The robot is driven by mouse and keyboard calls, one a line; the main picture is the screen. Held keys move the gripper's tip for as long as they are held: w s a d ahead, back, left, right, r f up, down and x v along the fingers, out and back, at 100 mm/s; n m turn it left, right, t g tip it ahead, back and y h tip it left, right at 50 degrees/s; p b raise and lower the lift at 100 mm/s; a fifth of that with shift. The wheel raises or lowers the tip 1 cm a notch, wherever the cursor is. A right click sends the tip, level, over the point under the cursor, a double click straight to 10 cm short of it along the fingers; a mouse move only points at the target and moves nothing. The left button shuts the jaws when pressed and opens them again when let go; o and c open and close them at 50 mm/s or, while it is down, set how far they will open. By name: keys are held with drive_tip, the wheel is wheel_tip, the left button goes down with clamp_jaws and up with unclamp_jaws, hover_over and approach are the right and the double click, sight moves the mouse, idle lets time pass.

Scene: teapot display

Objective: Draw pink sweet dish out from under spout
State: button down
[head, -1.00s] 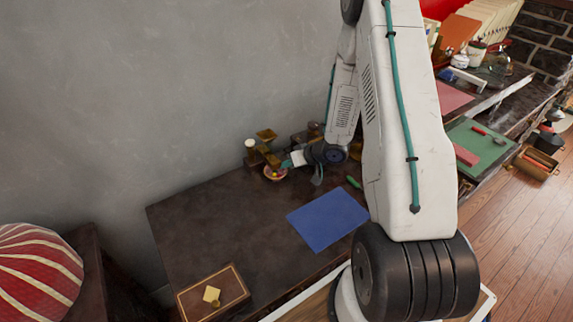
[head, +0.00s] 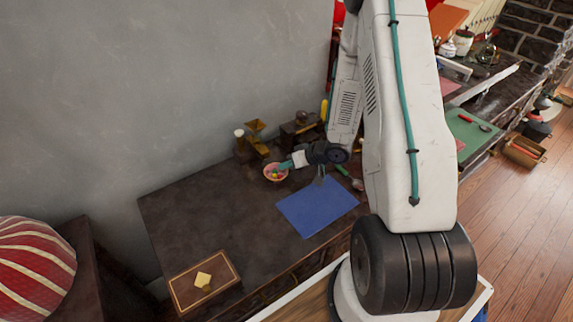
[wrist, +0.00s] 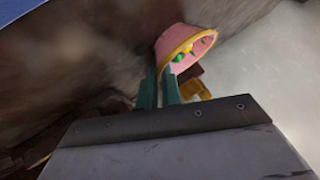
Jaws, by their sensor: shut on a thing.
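The pink sweet dish (head: 271,176) holds small coloured sweets and is near the back of the dark table. My gripper (head: 286,165) is shut on its side from the right. In the wrist view the pink dish (wrist: 172,40), with a yellow rim, looks tilted at the tips of my gripper's teal fingers (wrist: 160,85). A brass dispenser with a funnel-like top (head: 255,127) stands behind the dish, by the wall. The dish shows in front of it, apart from its upper part. I cannot make out the spout clearly, nor whether the dish touches the table.
A blue mat (head: 318,206) lies on the table front right of the dish. A dark box-shaped thing (head: 300,128) stands right of the dispenser. A wooden board with a yellow piece (head: 204,280) is at the near left. The table's left middle is bare.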

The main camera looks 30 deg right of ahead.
drive_tip(key=c, duration=1.5)
unclamp_jaws()
drive_tip(key=v, duration=0.8)
drive_tip(key=shift+a, duration=0.1)
